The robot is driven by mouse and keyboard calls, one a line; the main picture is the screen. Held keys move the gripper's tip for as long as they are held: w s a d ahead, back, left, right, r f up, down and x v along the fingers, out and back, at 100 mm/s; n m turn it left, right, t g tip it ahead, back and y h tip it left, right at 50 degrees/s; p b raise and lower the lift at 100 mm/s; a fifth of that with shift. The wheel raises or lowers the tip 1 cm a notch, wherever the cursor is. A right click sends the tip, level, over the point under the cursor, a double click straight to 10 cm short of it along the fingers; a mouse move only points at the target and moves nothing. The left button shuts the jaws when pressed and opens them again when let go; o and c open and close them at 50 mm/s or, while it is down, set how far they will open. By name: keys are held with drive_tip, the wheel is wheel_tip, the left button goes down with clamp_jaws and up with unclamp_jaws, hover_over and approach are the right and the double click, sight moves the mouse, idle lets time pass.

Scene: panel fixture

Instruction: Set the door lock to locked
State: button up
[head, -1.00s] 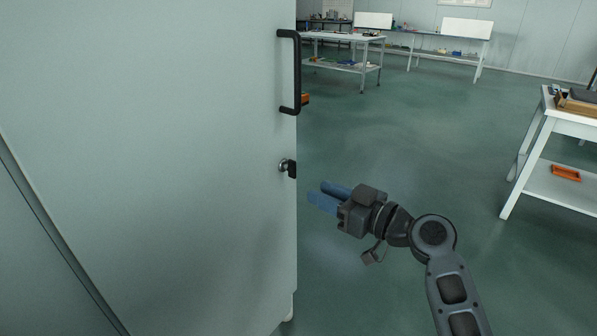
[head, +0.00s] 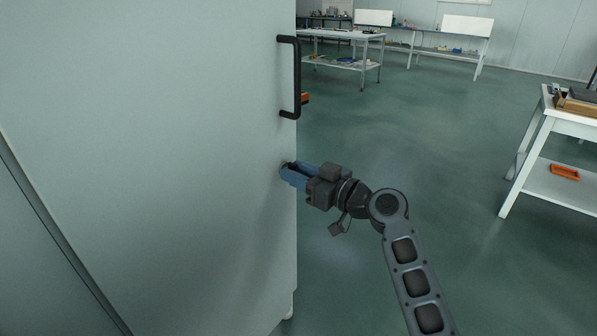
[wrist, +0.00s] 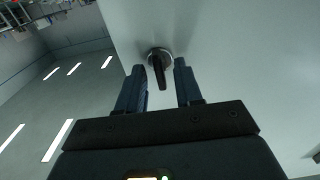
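The door lock (wrist: 158,68) shows in the wrist view as a dark thumb-turn on a round metal base, set in the pale door panel (head: 150,150). Its turn piece points toward my gripper in that view. My gripper (head: 287,170) is at the door's right edge, below the handle, with its blue fingers over the lock. In the wrist view my gripper (wrist: 160,70) is open, one finger on each side of the turn piece, with gaps visible on both sides. In the head view the fingers hide most of the lock.
A black pull handle (head: 296,78) stands out from the door above my gripper. A white table (head: 560,125) with an orange tray (head: 564,172) on its shelf is at the right. Open green floor (head: 440,140) lies between.

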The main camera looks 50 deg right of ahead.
drive_tip(key=shift+c, duration=0.5)
clamp_jaws()
drive_tip(key=m+p, duration=0.1)
drive_tip(key=m, duration=0.6)
drive_tip(key=m+p, duration=0.1)
drive_tip(key=m, duration=0.5)
drive_tip(key=shift+d+m+p, duration=0.2)
drive_tip(key=shift+m+p, duration=0.15)
drive_tip(key=shift+m, duration=0.05)
drive_tip(key=shift+f+m+p, duration=0.2)
drive_tip(key=shift+m+p, duration=0.75)
drive_tip(key=shift+m, duration=1.15)
